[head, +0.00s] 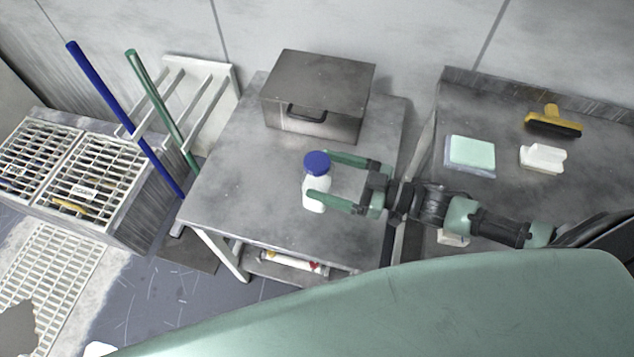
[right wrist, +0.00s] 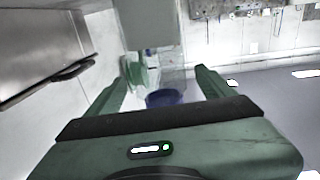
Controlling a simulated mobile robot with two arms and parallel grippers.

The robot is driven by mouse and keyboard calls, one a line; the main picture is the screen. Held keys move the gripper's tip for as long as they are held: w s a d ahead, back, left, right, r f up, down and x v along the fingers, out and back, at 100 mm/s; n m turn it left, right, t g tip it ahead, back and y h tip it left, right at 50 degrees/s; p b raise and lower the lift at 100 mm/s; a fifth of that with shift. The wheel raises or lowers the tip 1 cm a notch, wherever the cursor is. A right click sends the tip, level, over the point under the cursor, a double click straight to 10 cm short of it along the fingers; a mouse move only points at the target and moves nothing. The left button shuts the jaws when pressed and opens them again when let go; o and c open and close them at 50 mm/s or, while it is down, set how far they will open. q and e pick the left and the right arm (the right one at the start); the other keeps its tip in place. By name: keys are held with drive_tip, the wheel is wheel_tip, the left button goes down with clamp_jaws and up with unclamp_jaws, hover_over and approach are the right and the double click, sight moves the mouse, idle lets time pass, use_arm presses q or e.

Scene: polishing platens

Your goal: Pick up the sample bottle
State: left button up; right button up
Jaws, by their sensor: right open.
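The sample bottle (head: 314,191) is white with a blue cap and stands upright on the grey metal table (head: 238,200). My right gripper (head: 322,174) is open and comes in from the right, with its two green fingers reaching to the bottle, one on the far side and one on the near side. I cannot tell whether either finger touches it. In the right wrist view the blue cap (right wrist: 164,97) shows between the fingers, and the gripper body hides most of the bottle. My left gripper is not in view.
A grey metal box (head: 318,95) with a dark handle stands behind the bottle. A second table at right holds a pale green pad (head: 471,153), a white block (head: 543,158) and a yellow-handled brush (head: 553,122). Blue (head: 120,112) and green (head: 160,105) poles lean at left.

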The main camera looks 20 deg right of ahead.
sight(303, 168)
drive_tip(key=x, duration=0.5)
drive_tip(key=shift+w+a+p, duration=0.15)
drive_tip(key=shift+a+p, duration=0.1)
drive_tip(key=shift+p, duration=0.1)
clamp_jaws()
